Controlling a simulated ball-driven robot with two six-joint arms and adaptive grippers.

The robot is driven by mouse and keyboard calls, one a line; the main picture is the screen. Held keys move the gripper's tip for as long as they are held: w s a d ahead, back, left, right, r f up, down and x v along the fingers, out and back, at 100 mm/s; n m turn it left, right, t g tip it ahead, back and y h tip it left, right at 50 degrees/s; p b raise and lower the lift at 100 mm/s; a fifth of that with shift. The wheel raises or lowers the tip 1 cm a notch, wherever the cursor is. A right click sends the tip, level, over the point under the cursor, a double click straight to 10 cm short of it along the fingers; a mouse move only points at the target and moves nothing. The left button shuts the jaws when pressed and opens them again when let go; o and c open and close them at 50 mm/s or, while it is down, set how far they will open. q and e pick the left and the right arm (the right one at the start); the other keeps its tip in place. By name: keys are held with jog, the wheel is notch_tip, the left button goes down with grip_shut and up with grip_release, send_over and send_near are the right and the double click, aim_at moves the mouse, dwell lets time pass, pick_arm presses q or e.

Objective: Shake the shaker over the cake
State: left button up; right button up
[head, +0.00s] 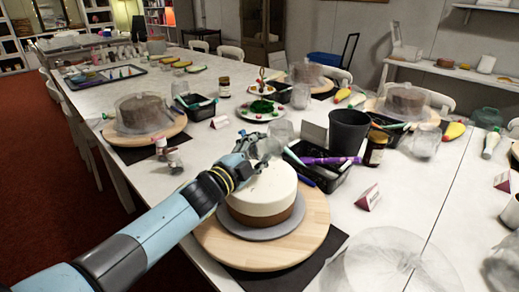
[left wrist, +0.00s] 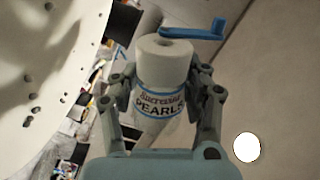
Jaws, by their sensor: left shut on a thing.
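The white shaker (left wrist: 161,72), with a blue-banded label reading "PEARLS", shows in the left wrist view between the two fingers of my left gripper. My left gripper (head: 254,147) is shut on it, above the back left part of the cake in the head view. In the head view the shaker is hard to make out at the fingers. The cake (head: 262,193) has a white top and a brown lower band, and stands on a grey board on a round wooden turntable (head: 308,232). A pale surface with several dark specks fills the left of the wrist view. My right gripper is not in view.
A black tray (head: 325,178) with purple and green tools, a dark cup (head: 348,131) and a jar (head: 375,148) stand right of the cake. Another covered cake (head: 144,113) is at left. A clear dome (head: 385,262) stands at the front right.

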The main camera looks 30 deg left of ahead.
pick_arm(q)
jog(key=shift+d+r, duration=0.2)
jog(key=shift+d, duration=0.1)
jog(key=shift+a+f, duration=0.2)
jog(key=shift+a, duration=0.05)
jog(key=shift+a+r+n+p, duration=0.1)
jog(key=shift+r+n+p, duration=0.15)
jog(key=shift+n+p, duration=0.2)
jog(key=shift+d+r, duration=0.1)
jog(key=shift+d, duration=0.15)
jog(key=shift+a+f, duration=0.25)
jog(key=shift+a+r+n+p, duration=0.1)
jog(key=shift+r+n+p, duration=0.25)
jog(key=shift+n, duration=0.2)
jog(key=shift+f, duration=0.1)
